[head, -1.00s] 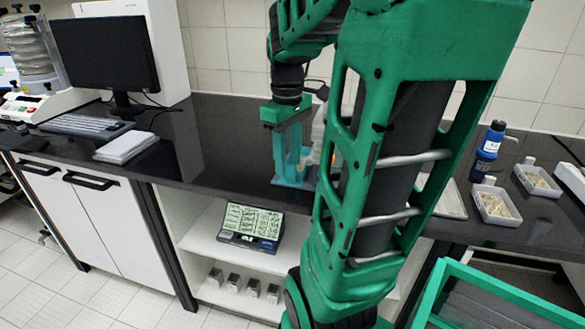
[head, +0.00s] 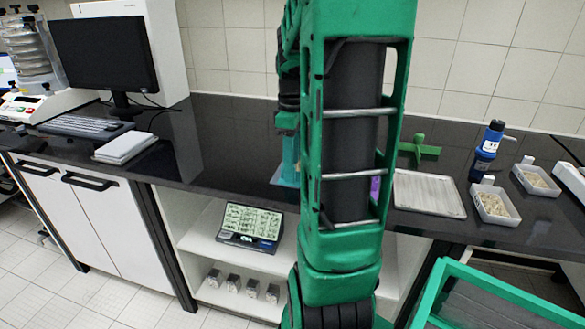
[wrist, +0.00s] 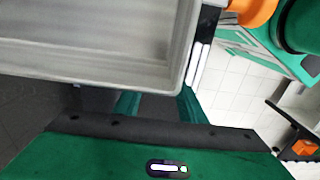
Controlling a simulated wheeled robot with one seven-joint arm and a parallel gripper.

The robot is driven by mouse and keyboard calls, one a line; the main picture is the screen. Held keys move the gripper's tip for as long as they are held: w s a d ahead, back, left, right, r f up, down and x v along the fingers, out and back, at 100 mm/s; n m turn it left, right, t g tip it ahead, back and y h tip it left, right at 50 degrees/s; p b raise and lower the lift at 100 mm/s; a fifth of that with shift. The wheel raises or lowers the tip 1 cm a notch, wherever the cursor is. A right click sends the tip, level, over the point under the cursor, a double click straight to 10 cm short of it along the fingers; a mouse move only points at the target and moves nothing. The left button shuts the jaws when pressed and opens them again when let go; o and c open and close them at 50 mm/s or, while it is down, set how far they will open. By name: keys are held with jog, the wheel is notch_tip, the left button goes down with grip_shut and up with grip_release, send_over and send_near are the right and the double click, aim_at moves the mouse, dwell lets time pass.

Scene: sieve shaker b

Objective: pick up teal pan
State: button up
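My gripper (head: 290,150) is over the black counter, mostly hidden behind my own arm in the head view. Two teal fingers show in the wrist view (wrist: 158,104), with a clear gap between them; their tips are hidden behind a pale grey, shallow-walled tray (wrist: 95,50) close to the camera. A small teal shape (head: 284,176) at counter height shows left of my arm. I cannot tell whether it is the teal pan or a finger. No whole teal pan can be made out. I see nothing held between the fingers.
On the counter (head: 225,150), right of my arm, are a metal tray (head: 430,193), a green cross-shaped piece (head: 420,149), a blue bottle (head: 487,150) and two white sample trays (head: 495,206), (head: 537,180). A monitor (head: 105,52) and keyboard (head: 85,125) stand left. The counter's middle left is clear.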

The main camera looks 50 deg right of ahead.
aim_at(290, 181)
jog(key=f, duration=0.4)
jog(key=shift+w+f, duration=0.1)
jog(key=shift+w, duration=0.2)
grip_shut()
